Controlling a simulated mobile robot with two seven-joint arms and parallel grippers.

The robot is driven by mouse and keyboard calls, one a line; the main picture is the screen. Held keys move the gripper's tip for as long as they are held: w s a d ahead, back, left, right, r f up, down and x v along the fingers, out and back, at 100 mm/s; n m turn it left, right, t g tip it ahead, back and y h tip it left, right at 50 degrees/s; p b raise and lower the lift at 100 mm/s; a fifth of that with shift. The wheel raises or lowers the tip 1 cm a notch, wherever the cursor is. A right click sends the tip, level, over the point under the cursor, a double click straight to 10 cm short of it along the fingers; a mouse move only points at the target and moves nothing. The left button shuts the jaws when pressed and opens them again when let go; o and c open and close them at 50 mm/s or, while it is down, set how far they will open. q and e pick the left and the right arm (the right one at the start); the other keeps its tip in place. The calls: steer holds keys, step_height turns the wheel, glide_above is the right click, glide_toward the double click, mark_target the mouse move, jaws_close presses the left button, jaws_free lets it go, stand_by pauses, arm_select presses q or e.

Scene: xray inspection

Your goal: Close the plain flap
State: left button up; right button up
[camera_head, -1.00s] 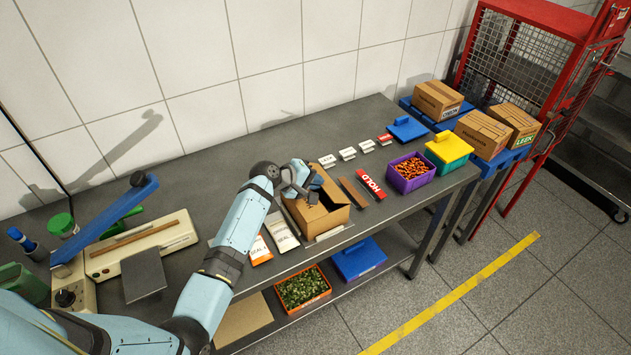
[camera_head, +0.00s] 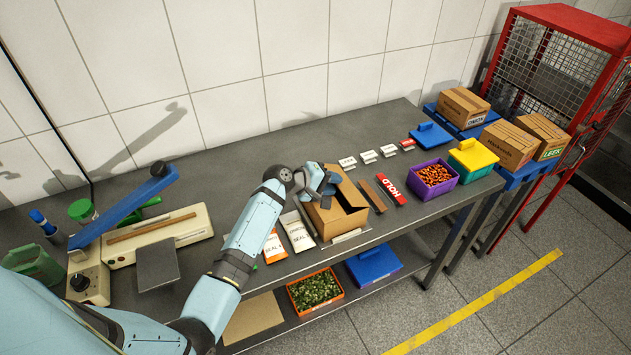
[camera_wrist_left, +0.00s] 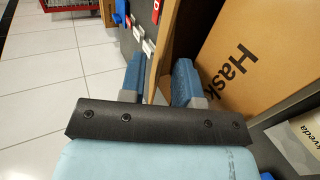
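The open brown cardboard box (camera_head: 322,222) stands on the grey bench near its front edge, with raised flaps and a dark interior partly visible. My left gripper (camera_head: 324,186) is over its back left part. In the left wrist view, the blue fingers of the gripper (camera_wrist_left: 159,72) stand apart, with a thin brown cardboard edge showing between them. They do not appear pressed on it. A printed cardboard face (camera_wrist_left: 238,62) is close to the right finger. My arm hides part of the box, and I cannot tell which flap is the plain one. My right gripper is not in view.
Two packets (camera_head: 298,230) lie left of the box. A brown strip and a red HOLD sign (camera_head: 392,188) lie right of it, then a purple bin of orange pieces (camera_head: 452,186). A sealing machine (camera_head: 155,236) occupies the left of the bench. Bench behind the box is clear.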

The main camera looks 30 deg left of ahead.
arm_select(q)
steer(key=b+v, duration=0.1)
steer(key=v, duration=1.2)
